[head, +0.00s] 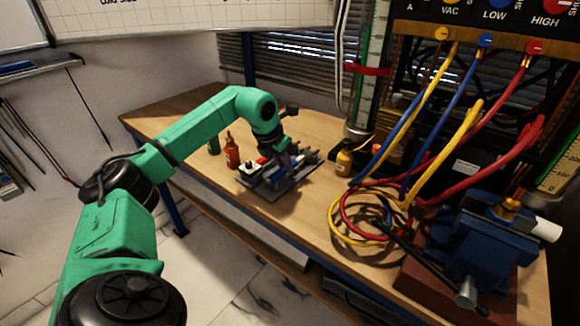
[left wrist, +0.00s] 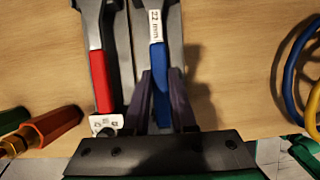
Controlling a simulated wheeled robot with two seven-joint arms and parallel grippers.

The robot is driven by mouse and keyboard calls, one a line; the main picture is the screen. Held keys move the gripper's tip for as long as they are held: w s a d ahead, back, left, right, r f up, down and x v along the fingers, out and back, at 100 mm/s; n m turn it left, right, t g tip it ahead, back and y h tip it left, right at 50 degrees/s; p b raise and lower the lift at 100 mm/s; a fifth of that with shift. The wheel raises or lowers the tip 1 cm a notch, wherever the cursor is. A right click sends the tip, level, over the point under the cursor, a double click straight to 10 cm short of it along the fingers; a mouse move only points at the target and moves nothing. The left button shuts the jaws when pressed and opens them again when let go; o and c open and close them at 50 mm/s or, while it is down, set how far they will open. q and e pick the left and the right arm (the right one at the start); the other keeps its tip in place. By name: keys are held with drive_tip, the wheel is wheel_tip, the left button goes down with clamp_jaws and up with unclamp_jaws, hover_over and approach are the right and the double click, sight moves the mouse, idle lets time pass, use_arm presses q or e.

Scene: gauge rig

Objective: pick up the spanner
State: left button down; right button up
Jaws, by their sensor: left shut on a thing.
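The spanner (left wrist: 160,85) has a blue handle and a white label reading 22 mm, seen in the left wrist view. My left gripper (left wrist: 162,90) is shut on its blue handle, with one dark finger on each side. The spanner's upper end runs out of the top of that view. In the head view my left gripper (head: 283,160) is over the dark rack (head: 272,190) on the bench and mostly hides the spanner. I cannot tell whether the spanner is clear of the rack. My right gripper is not in view.
A red-handled tool (left wrist: 100,80) lies just left of the spanner. Bare bench (head: 290,235) lies in front.

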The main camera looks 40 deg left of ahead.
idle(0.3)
use_arm(q)
wheel_tip(320, 180, up, 21)
drive_tip(key=p, duration=0.4)
drive_tip(key=shift+f+p, duration=0.15)
drive_tip(key=shift+p, duration=0.2)
drive_tip(key=c, duration=1.5)
unclamp_jaws()
clamp_jaws()
drive_tip(key=shift+f, duration=0.15)
